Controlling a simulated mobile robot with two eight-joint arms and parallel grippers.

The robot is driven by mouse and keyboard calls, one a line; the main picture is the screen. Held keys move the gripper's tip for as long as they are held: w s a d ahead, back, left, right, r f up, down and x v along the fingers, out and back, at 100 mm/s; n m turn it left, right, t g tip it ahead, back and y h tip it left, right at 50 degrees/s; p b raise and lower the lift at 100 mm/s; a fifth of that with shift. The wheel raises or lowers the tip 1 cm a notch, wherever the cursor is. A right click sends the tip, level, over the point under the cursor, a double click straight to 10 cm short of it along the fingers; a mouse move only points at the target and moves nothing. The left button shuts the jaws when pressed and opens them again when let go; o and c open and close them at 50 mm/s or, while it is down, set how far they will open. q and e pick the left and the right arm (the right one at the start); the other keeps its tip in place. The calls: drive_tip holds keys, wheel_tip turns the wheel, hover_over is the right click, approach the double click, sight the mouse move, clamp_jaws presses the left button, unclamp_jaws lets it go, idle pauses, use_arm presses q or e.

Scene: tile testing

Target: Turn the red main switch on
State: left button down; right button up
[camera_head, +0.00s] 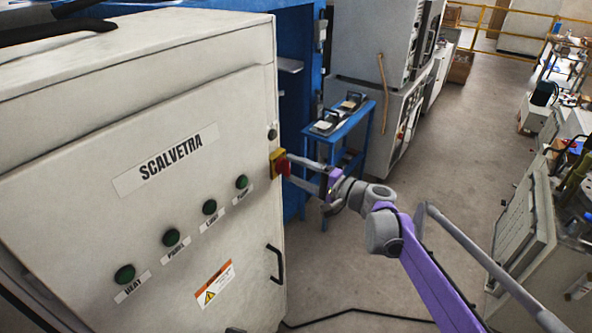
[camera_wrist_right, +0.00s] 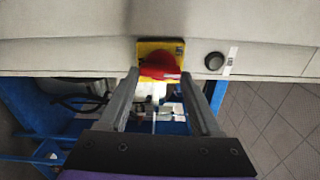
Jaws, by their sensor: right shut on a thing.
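The red main switch (camera_head: 281,165) sits on a yellow plate (camera_head: 275,158) at the right edge of the light grey SCALVETRA cabinet's front. In the right wrist view the red switch handle (camera_wrist_right: 160,67) shows in front of its yellow plate (camera_wrist_right: 158,47), between my fingertips. My right gripper (camera_head: 290,168) reaches in from the right and is shut on the red switch. Its two fingers (camera_wrist_right: 160,74) lie on either side of the handle. I cannot tell whether the switch stands at on or off. My left gripper is not in view.
The cabinet (camera_head: 150,120) has several green buttons, a black handle (camera_head: 276,264) and a small black knob (camera_wrist_right: 214,61) beside the switch. A blue cart (camera_head: 340,128) stands behind my right gripper. The grey floor (camera_head: 450,150) is open to the right, before cluttered benches.

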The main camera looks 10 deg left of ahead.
drive_tip(key=shift+s+f+m+b, duration=0.1)
drive_tip(key=shift+m+b, duration=0.1)
drive_tip(key=shift+m, duration=1.75)
drive_tip(key=shift+f+m+b, duration=0.1)
drive_tip(key=shift+m+b, duration=0.05)
drive_tip(key=shift+m, duration=2.1)
drive_tip(key=o, duration=1.4)
drive_tip(key=v, duration=1)
drive_tip(key=shift+s+d+b, duration=0.15)
drive_tip(key=shift+d+b, duration=0.15)
drive_tip(key=shift+d, duration=0.1)
